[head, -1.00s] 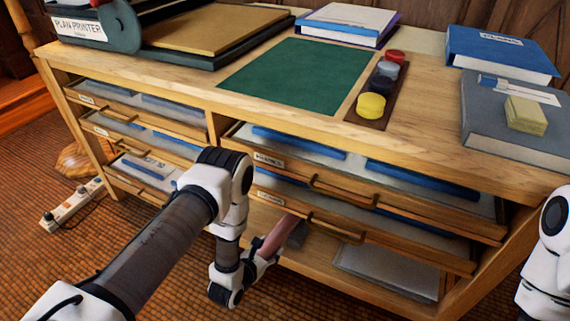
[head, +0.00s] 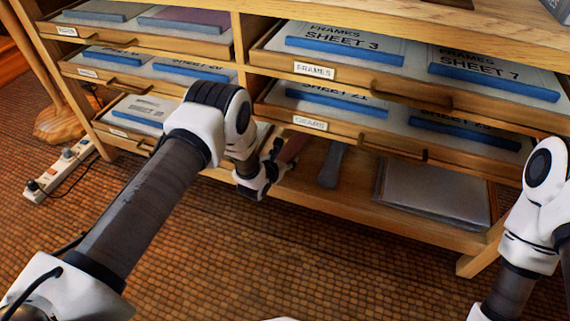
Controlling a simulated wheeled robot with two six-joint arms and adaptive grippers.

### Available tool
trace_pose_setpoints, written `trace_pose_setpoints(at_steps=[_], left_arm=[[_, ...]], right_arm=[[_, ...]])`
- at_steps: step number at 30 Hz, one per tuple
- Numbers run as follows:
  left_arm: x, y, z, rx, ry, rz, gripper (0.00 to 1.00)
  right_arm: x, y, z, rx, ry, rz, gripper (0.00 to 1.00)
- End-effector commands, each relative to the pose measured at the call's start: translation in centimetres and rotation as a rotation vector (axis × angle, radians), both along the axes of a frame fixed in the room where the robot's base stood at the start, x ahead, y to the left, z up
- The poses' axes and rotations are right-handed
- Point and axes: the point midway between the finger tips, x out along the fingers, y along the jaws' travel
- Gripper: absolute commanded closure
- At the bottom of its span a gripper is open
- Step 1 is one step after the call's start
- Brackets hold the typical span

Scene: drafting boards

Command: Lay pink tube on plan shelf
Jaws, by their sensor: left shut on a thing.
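The pink tube (head: 292,149) is in my left gripper (head: 271,165), in the opening above the low plan shelf (head: 340,203) of the wooden cabinet. My left gripper is shut on the tube's near end. The tube points inward and its far part is hidden behind the drawer front above. I cannot tell whether it touches the shelf. My right arm shows at the right edge, but its gripper is out of view.
A grey tube-like object (head: 331,166) lies on the shelf just right of the pink tube. A flat grey stack (head: 435,192) lies further right. The drawer labelled CHARTS or similar (head: 310,122) hangs close above. A power strip (head: 62,170) is on the floor at left.

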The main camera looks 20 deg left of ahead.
Motion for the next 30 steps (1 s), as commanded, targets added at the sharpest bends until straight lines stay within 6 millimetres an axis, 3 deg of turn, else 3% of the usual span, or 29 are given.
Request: trace_pose_setpoints(at_steps=[9,10,12,23,26,30], left_arm=[[0.0,0.0,-0.5,0.0,-0.001,0.0,0.8],[0.0,0.0,-0.5,0.0,-0.001,0.0,0.42],[0.0,0.0,-0.4,0.0,-0.001,0.0,0.17],[0.0,0.0,0.0,0.0,-0.002,0.0,0.17],[-1.1,0.2,0.6,0.0,0.001,0.0,0.17],[-4.0,0.5,2.1,0.001,0.003,0.0,0.17]], right_arm=[[0.1,0.0,-0.3,0.0,-0.001,-0.001,0.6],[0.1,0.0,-0.3,0.0,-0.001,-0.001,0.6],[0.0,0.0,-0.2,0.0,-0.001,-0.001,0.6],[0.0,0.0,0.0,0.0,-0.001,-0.001,0.6],[0.0,0.0,0.9,0.0,0.0,0.0,0.6],[-0.1,0.0,3.0,0.001,0.002,0.004,0.6]])
